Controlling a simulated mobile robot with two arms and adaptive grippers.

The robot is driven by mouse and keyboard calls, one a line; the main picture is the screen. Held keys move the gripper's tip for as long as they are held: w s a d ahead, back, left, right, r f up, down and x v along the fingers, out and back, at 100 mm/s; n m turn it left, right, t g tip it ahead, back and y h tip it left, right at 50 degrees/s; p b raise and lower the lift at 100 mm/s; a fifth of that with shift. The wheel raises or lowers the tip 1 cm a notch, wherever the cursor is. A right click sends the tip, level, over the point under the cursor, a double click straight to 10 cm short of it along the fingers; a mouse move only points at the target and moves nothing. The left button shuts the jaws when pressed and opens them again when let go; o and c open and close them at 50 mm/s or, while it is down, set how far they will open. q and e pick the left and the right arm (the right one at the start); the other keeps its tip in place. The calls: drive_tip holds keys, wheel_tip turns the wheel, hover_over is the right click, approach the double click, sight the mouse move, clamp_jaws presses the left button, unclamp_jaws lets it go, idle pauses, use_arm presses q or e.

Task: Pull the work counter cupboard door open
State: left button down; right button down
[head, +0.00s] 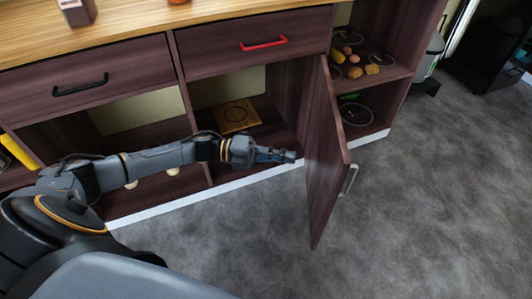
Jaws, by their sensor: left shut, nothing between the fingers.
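The work counter (120,55) has a dark wood body and a light wooden top. Its cupboard door (325,165) stands swung well out from the front, hinged on the right side of the opening below the red-handled drawer. The door's metal handle (349,180) is on the face turned to the right. My left gripper (292,156) is shut and empty, in front of the open compartment, to the left of the door's inner face. I cannot tell whether it touches the door. My right gripper is not in view.
A drawer with a black handle (80,85) and one with a red handle (264,43) are shut. A wooden board (237,115) lies inside the compartment. Open shelves at right hold food items (372,69). Grey floor (430,200) is clear at right.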

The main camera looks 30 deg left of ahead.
use_arm(q)
drive_tip(key=x, duration=0.5)
drive_tip(key=shift+w+d, duration=0.1)
drive_tip(key=shift+d, duration=0.15)
